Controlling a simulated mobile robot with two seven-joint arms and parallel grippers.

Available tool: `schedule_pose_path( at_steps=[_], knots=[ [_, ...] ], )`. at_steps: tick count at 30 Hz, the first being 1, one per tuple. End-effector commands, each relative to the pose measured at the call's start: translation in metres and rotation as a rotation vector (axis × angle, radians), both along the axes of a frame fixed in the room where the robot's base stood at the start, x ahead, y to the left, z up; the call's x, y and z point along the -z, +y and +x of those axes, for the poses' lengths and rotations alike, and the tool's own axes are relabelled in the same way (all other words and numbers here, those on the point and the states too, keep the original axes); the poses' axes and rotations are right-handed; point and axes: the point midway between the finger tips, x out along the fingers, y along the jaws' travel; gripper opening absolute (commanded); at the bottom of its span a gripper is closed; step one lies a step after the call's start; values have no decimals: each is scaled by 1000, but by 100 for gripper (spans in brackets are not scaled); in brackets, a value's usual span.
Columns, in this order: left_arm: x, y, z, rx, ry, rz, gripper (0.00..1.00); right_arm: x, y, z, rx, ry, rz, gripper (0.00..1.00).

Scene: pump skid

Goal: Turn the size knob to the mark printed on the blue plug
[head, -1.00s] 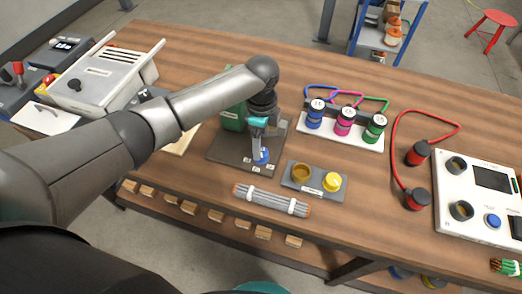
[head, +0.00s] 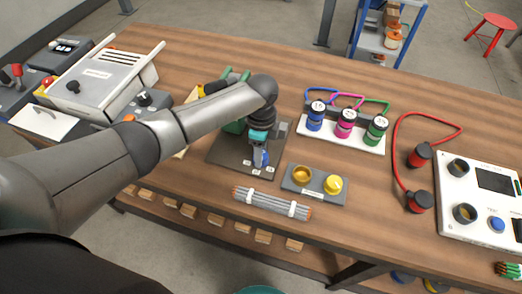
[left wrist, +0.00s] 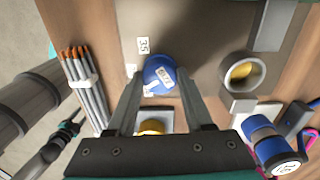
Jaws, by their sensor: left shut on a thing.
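The blue size knob (head: 263,158) stands on the dark base plate (head: 226,152) of the pump skid. It also shows in the left wrist view (left wrist: 157,73), with a white label on it. My left gripper (head: 258,157) is above the plate with its fingers shut on the knob's sides. A printed 35 (left wrist: 144,45) stands on the plate beside the knob; other marks are partly hidden. The blue plug (head: 315,119) stands at the left of a white rack, with a numbered white cap; the cap reads roughly 16 in the left wrist view (left wrist: 287,168). My right gripper is out of view.
A pink plug (head: 344,125) and a green plug (head: 376,131) share the white rack (head: 340,144). A grey tray with yellow cups (head: 316,195) and a bundle of grey rods (head: 272,203) lie near the front edge. A red cable (head: 394,150) lies at right.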

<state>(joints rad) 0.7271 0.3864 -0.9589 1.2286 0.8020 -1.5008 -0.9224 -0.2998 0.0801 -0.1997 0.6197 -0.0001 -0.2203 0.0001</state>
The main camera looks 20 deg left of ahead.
Motion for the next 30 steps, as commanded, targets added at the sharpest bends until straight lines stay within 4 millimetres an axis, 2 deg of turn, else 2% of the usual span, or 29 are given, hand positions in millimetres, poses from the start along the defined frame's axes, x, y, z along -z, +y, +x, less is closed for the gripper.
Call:
schedule_pose_path(
  at_steps=[1, 11, 20, 30],
  knots=[
    [0, 0, 0, 0, 1, 0, 37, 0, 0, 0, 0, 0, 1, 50],
    [0, 0, 0, 0, 1, 0, 0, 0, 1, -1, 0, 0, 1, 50],
    [-1, 0, -1, -35, 2, 0, 0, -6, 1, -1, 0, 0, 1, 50],
    [-3, -1, -1, -238, 6, -1, 0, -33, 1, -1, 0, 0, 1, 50]
  ],
)
